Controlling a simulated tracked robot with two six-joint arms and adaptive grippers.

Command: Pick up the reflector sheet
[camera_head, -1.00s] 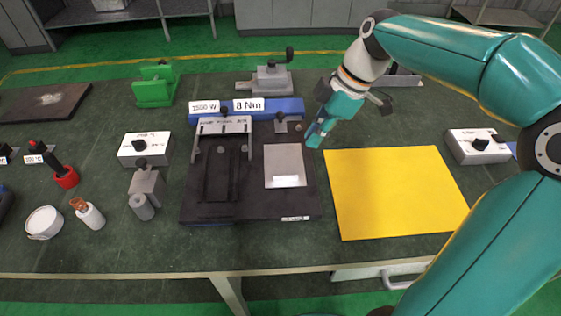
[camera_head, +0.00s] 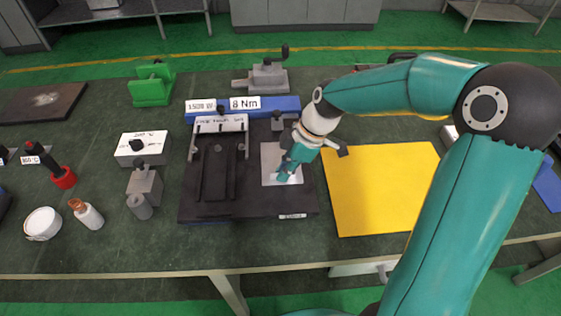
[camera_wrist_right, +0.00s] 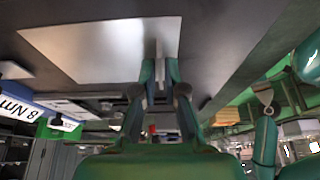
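The reflector sheet (camera_head: 270,157) is a thin pale silvery rectangle on the right part of the black fixture plate (camera_head: 240,212). In the right wrist view the sheet (camera_wrist_right: 100,48) is a bright panel lying close beyond the fingers. My right gripper (camera_head: 284,177) points down at the sheet's near part and hides some of it. In the right wrist view my right gripper's fingertips (camera_wrist_right: 160,68) are a small gap apart, with a narrow pale upright strip between them. Whether they touch this strip is unclear. My left gripper is not in view.
A yellow sheet (camera_head: 385,190) lies right of the fixture. A blue block (camera_head: 285,104) with labels and a grey vise (camera_head: 268,77) stand behind it. A grey clamp piece (camera_head: 144,185), a white bottle (camera_head: 88,215) and a control box (camera_head: 142,147) stand to the left.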

